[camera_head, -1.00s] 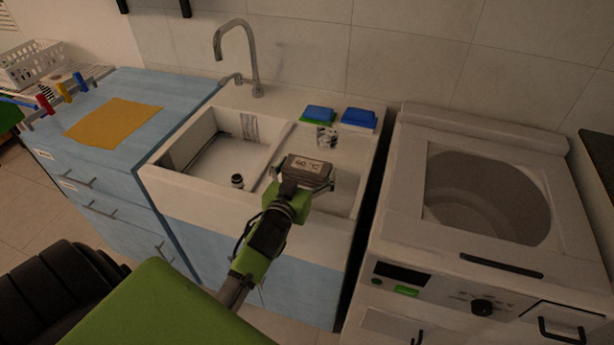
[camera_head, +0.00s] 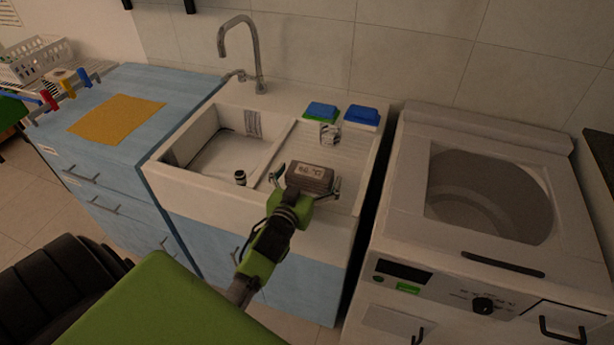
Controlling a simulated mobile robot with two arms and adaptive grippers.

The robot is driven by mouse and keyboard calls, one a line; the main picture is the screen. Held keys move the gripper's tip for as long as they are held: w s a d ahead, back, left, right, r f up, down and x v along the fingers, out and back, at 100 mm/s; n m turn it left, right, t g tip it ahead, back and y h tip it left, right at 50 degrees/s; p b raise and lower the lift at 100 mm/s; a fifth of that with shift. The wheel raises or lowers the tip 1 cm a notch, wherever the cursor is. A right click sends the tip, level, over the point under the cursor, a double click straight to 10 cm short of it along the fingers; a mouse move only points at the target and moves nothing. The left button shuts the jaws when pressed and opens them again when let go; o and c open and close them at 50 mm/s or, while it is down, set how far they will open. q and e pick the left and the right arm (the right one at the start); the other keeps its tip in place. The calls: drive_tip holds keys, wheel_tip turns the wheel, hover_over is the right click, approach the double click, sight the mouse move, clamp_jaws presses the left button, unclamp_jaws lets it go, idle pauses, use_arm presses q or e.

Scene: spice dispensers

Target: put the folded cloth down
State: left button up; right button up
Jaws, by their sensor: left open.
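The folded cloth (camera_head: 309,176) is a small grey-brown block with a pale printed label, seen over the front of the sink's ribbed drainboard (camera_head: 350,160). My left gripper (camera_head: 306,184) reaches up to it from the front. Its fingers are open, one on each side of the cloth, with gaps showing. The cloth looks level and at or very near the drainboard; I cannot tell whether its underside touches, as that is hidden. My right gripper is not in view.
The sink basin (camera_head: 225,155) and tap (camera_head: 256,55) are to the left. Two sponges, a blue-green one (camera_head: 321,110) and a blue one (camera_head: 361,115), and a small glass (camera_head: 329,134) stand behind. A yellow cloth (camera_head: 117,120) lies on the blue counter. The washing machine (camera_head: 400,180) is at right.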

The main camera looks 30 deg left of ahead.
use_arm(q)
drive_tip(key=shift+s+r, duration=0.1)
drive_tip(key=shift+s, duration=0.2)
drive_tip(key=b+v, duration=0.1)
drive_tip(key=v, duration=1)
drive_tip(key=shift+s+d+b, duration=0.2)
drive_tip(key=shift+b, duration=0.15)
